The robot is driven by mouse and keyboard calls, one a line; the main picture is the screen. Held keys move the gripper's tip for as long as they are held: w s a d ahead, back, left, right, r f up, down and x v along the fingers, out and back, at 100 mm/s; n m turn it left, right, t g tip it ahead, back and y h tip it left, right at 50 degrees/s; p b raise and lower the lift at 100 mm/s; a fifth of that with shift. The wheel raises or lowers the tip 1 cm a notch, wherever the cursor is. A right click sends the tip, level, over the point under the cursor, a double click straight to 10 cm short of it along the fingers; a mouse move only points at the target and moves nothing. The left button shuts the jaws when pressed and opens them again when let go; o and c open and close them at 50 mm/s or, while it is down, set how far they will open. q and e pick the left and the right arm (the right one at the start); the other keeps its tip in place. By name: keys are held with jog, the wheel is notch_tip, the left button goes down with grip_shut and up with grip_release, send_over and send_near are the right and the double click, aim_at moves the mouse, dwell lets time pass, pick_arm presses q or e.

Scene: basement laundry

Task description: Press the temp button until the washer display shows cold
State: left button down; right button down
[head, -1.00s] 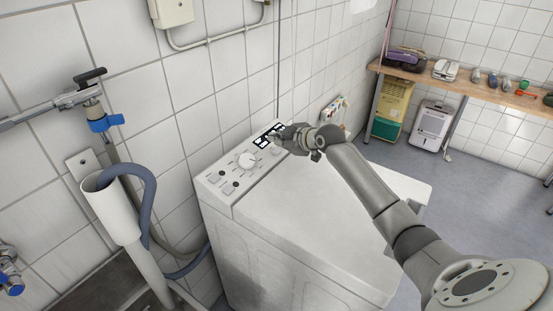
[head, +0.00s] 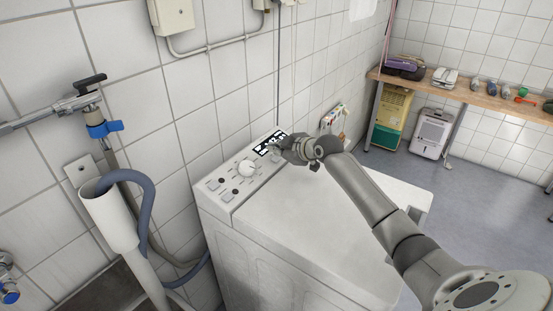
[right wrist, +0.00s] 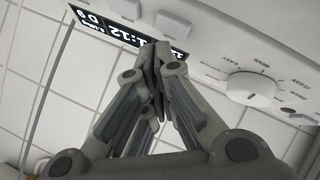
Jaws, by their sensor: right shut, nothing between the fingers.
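The white washer (head: 300,215) stands against the tiled wall, with its control panel along the rear edge of its top. Its dark display (head: 269,143) lies beyond the round knob (head: 246,168). In the right wrist view the display (right wrist: 100,24) appears tilted, with digits like "1:12" lit and part of it covered by my fingers. I cannot read a temperature word there. My right gripper (head: 277,149) is shut and empty, its tips at the panel beside the display. The fingertips (right wrist: 157,46) hide the panel behind them; contact is unclear. My left gripper is not in view.
Light buttons (right wrist: 173,25) sit beside the display, and a wool setting is printed near the knob. A grey hose in a white standpipe (head: 107,215) stands left of the washer. A wooden bench (head: 470,90) with several items is at the back right.

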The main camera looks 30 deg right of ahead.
jog(key=shift+f, duration=0.1)
dwell(0.5)
jog(key=shift+w+f, duration=0.15)
jog(key=shift+f, duration=0.15)
jog(key=shift+a+f+b, duration=0.1)
jog(key=shift+f+b, duration=0.3)
jog(key=shift+b, duration=0.1)
dwell(0.7)
jog(key=shift+r+p, duration=0.7)
jog(key=shift+r, duration=0.05)
jog(key=shift+r, duration=0.1)
jog(key=r+p, duration=0.1)
jog(key=s+r+p, duration=0.1)
jog(key=r+p, duration=0.2)
jog(key=shift+s+d+r, duration=0.3)
jog(key=shift+d+r, duration=0.05)
jog(key=shift+d, duration=0.05)
dwell(0.5)
